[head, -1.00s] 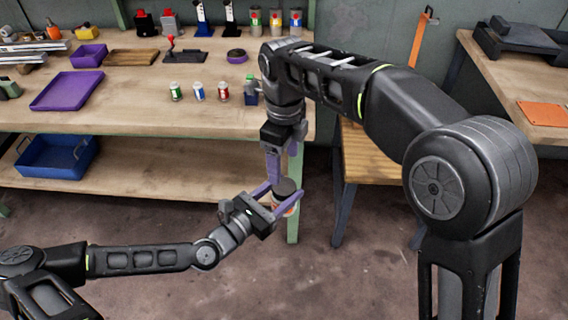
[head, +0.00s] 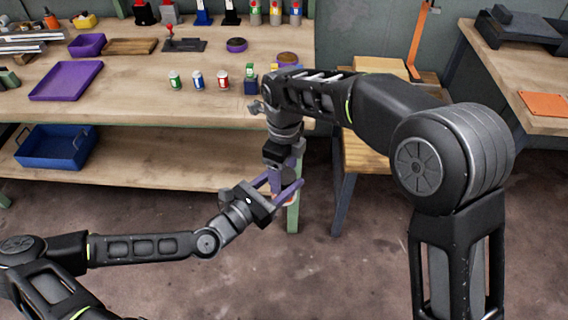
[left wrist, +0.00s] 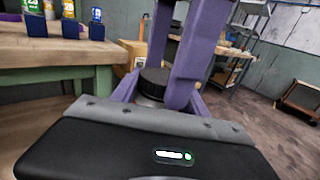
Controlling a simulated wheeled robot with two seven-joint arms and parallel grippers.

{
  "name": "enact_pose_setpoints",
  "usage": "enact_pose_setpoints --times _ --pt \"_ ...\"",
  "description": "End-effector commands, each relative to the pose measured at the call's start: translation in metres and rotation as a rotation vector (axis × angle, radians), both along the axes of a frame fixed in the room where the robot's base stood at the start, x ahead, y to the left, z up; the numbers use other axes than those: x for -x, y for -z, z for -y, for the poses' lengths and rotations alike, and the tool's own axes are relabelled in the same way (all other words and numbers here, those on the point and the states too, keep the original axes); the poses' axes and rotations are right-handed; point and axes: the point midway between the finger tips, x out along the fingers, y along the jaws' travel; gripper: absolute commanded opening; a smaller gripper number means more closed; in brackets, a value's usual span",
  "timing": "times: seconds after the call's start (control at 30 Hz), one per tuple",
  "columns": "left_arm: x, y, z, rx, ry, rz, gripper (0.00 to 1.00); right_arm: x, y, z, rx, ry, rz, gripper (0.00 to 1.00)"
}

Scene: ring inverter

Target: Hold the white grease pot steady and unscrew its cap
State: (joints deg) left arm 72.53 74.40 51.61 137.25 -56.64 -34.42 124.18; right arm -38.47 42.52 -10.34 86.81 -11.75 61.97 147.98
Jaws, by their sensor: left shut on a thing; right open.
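The white grease pot (left wrist: 149,101) is mostly hidden; in the left wrist view a pale strip of its body shows below its dark ribbed cap (left wrist: 154,78). My left gripper (head: 284,190) is shut on the pot and holds it in the air in front of the bench; its purple fingers also show in the left wrist view (left wrist: 160,97). My right gripper (head: 284,172) points down from above, open, with its purple fingers down around the cap. One finger stands in front of the cap's right side in the left wrist view. Contact with the cap cannot be told.
The workbench (head: 130,103) behind holds small jars (head: 197,80), a purple tray (head: 66,81) and a round brown-topped item (head: 288,58). A blue bin (head: 55,147) sits on the lower shelf. The floor space in front is open.

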Motion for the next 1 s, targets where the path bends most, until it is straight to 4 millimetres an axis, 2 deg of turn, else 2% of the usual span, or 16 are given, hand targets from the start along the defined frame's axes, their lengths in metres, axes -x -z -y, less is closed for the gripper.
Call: enact_pose_setpoints --times 0.2,1.0 --pt "0.0 -0.0004 0.0001 0.001 0.0 0.001 0.0 0.0 0.0001 0.0 0.0 0.0 0.0 0.7" --pt "0.0001 -0.0002 0.0001 0.0 0.0 0.0 0.0 -0.0002 -0.0002 0.0002 0.0 0.0 0.001 0.04"
